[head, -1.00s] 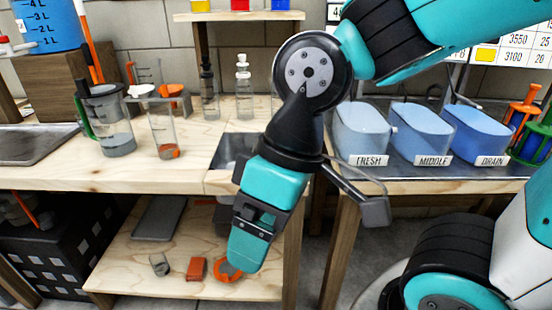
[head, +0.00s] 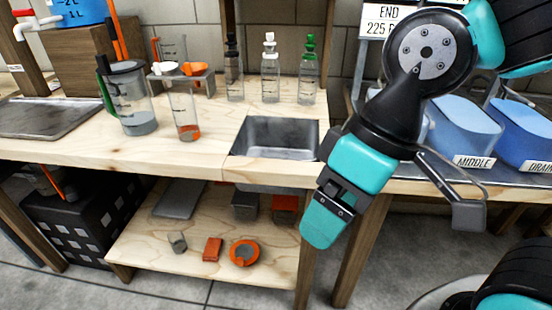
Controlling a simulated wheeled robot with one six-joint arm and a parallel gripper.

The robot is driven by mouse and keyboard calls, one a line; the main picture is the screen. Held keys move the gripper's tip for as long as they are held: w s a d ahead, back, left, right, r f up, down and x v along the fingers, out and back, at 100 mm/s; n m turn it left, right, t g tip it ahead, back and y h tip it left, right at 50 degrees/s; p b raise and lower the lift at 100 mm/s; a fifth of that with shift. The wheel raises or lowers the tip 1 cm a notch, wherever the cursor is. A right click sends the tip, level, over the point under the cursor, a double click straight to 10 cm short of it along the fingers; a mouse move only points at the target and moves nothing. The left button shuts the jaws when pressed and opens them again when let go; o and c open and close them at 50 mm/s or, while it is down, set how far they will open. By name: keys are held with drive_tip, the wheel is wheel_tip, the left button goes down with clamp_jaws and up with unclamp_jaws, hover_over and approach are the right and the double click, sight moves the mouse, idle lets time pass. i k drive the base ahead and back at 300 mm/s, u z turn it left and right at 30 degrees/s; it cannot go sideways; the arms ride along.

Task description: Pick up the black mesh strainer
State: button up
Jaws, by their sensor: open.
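I cannot make out a thing that is clearly a black mesh strainer. A round orange-rimmed piece with a dark grey middle (head: 244,252) lies on the lower shelf; I cannot tell whether its middle is mesh. My gripper (head: 322,222) points down in front of the bench's right end, right of that piece and apart from it. Its fingers are hard to make out from this side, and nothing shows held in it.
A sink (head: 275,138) is set into the bench. A jug (head: 131,98), a measuring cylinder (head: 185,112) and several bottles stand on top. An orange block (head: 212,248) and small grey cup (head: 177,242) lie on the lower shelf (head: 150,250). A black crate (head: 80,225) is left.

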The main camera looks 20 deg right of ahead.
sight(105, 68)
drive_tip(key=k, duration=1.3)
drive_tip(key=u, duration=0.6)
drive_tip(key=i, duration=0.55)
drive_tip(key=u, duration=0.6)
drive_tip(key=i, duration=0.75)
drive_tip(key=z, duration=0.75)
drive_tip(key=i, duration=0.55)
drive_tip(key=z, duration=0.55)
